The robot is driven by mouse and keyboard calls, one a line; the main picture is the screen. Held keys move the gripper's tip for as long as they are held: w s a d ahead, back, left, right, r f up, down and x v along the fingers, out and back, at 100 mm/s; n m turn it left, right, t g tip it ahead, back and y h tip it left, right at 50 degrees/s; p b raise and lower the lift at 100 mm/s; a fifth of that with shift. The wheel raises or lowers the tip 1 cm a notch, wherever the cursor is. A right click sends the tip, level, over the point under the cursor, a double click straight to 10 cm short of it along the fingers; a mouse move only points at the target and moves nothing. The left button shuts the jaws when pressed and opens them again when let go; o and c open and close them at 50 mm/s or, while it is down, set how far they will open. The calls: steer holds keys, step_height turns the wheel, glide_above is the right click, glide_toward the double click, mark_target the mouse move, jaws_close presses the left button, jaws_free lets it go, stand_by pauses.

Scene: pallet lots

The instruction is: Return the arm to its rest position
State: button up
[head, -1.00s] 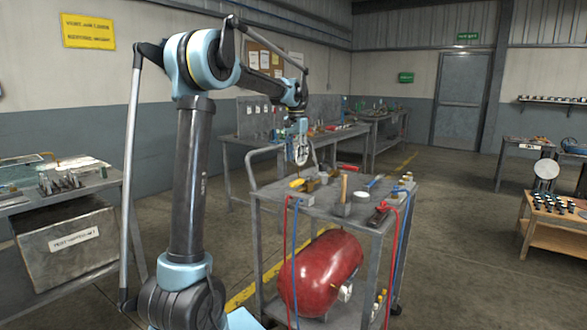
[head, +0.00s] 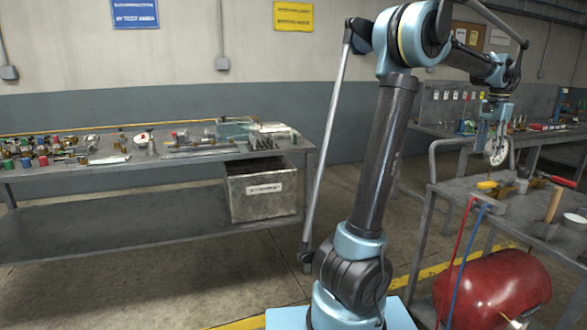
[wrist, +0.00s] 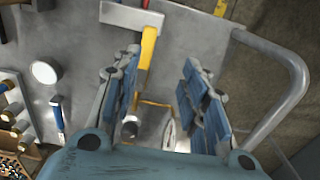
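My arm stands folded at the elbow in the head view, its forearm reaching right over a grey tool cart (head: 462,190). My gripper (head: 496,122) hangs pointing down above the cart's far side. In the wrist view my gripper (wrist: 160,88) has its two blue-padded fingers well apart, with the cart top below. A pale round disc (head: 497,150) shows just under the gripper in the head view; I cannot tell whether it touches the fingers. A tool with a yellow handle (wrist: 148,48) lies beyond the fingertips in the wrist view.
A red tank (head: 495,290) sits under the cart top. The cart's handle rail (wrist: 290,75) is right of the gripper. Floor between bench and arm is clear.

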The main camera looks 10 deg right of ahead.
steer(key=w+a+f+n, duration=0.2)
steer(key=a+n, duration=0.2)
steer(key=a, duration=1.4)
steer(key=w+a+f+n, duration=0.1)
steer(key=a+f+n, duration=0.15)
steer(key=a, duration=1.45)
steer(key=s+a+f+n+t, duration=0.1)
steer(key=s+a+f+n, duration=0.3)
steer(key=s+a+f, duration=0.4)
steer(key=s+a+f+n+t, duration=0.1)
steer(key=s+a+f+n, duration=0.4)
steer(key=s+a+f, duration=0.3)
steer(key=a+f, duration=0.3)
steer(key=a, duration=0.3)
steer(key=shift+s+a+f, duration=0.3)
steer(key=shift+f, duration=0.1)
steer(key=shift+c, duration=0.8)
steer(key=shift+d, duration=0.1)
